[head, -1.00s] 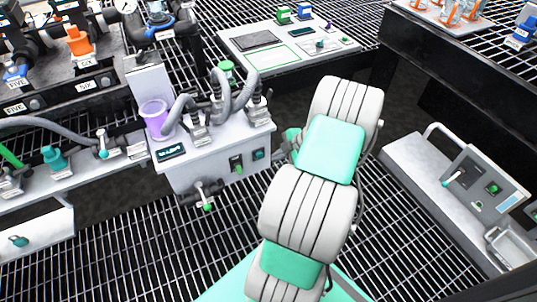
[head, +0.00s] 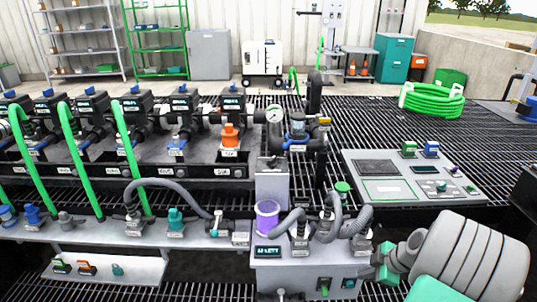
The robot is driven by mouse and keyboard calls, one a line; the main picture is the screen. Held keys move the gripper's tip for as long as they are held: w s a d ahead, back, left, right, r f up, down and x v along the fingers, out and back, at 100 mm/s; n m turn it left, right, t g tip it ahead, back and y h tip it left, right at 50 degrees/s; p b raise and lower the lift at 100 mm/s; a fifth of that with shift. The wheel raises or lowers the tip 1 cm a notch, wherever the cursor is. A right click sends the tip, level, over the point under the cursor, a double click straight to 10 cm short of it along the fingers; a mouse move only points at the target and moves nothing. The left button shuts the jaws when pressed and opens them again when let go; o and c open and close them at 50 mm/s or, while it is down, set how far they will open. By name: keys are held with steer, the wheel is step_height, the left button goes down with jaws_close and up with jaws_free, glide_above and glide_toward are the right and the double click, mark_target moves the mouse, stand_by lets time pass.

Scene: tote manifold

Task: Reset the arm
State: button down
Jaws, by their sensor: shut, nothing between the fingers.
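My arm (head: 468,255) shows at the lower right of the head view as thick pale segments with teal covers. It is bent beside the right end of a grey station. I cannot make out my gripper's fingers; they are hidden behind the arm or out of the frame. A green and grey fitting (head: 388,262) shows between the station and my arm. I cannot tell whether it belongs to the arm.
The grey station (head: 310,270) carries a purple cup (head: 267,218) and grey hoses. A control panel (head: 355,160) lies behind it. Several pumps with green hoses stand at left. A coiled green hose (head: 432,103) lies at the back right. Open grating lies beyond the panel.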

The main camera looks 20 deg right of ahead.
steer(key=a+r+m+g+h+p, duration=0.1)
steer(key=a+r+m+p, duration=0.1)
steer(key=a+r+p, duration=0.6)
steer(key=w+a+r+m+p, duration=0.15)
steer(key=a+r, duration=0.25)
steer(key=r, duration=0.7)
steer(key=s+a+r+m+g+h+p, duration=0.1)
steer(key=a+r+m+p, duration=0.1)
steer(key=a+r+p, duration=0.6)
steer(key=s+a+r+m+p, duration=0.3)
steer(key=a+r, duration=0.1)
steer(key=r, duration=0.3)
steer(key=s+a+r+m+h+p, duration=0.1)
steer(key=s+a+r+m+p, duration=0.2)
steer(key=r, duration=0.5)
steer(key=shift+s+a+r, duration=0.2)
steer(key=shift+s+a, duration=0.3)
steer(key=shift+s, duration=0.15)
steer(key=shift+d, duration=0.1)
